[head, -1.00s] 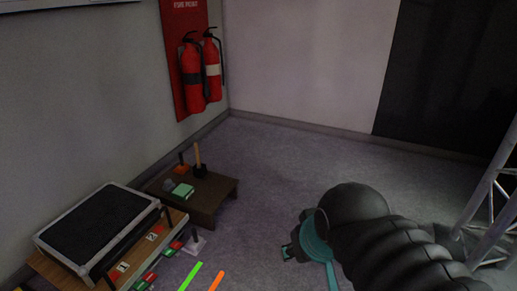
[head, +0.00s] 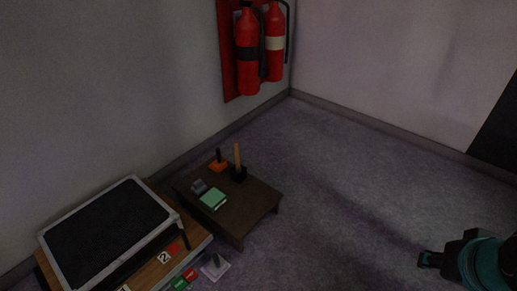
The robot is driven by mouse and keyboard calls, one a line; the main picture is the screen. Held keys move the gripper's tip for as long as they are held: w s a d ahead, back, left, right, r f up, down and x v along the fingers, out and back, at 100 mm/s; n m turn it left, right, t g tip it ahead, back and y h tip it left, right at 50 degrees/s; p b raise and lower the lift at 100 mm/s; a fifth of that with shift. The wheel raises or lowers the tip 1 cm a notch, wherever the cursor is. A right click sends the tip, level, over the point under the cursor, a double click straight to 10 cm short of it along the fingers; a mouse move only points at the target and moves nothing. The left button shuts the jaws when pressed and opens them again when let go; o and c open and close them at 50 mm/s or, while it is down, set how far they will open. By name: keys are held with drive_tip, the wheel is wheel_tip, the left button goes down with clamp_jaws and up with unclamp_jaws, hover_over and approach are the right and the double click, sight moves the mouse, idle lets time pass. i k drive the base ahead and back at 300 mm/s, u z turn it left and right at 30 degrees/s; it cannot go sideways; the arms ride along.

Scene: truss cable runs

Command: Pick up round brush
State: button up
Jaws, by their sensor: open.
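A low dark brown table (head: 238,222) stands by the left wall. An upright tool with a pale wooden handle and a black base (head: 238,165) stands at its back; it may be the round brush, but its bristles are too small to make out. An orange-based tool with a black handle (head: 218,163) stands just left of it. My gripper (head: 428,259) is at the lower right, over the floor, open and empty, well apart from the table. The rest of my arm is cut off by the picture's edge.
A green box (head: 213,199) and a small grey item (head: 199,186) sit on the low table. A wooden bench with a framed black panel (head: 105,230) stands at front left. Fire extinguishers (head: 248,55) hang on the wall. The floor (head: 345,205) right of the table is clear.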

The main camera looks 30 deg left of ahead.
sight(238, 169)
drive_tip(key=u, duration=0.35)
drive_tip(key=i, duration=1.05)
drive_tip(key=u, duration=1.35)
drive_tip(key=i, duration=0.5)
drive_tip(key=u, duration=0.5)
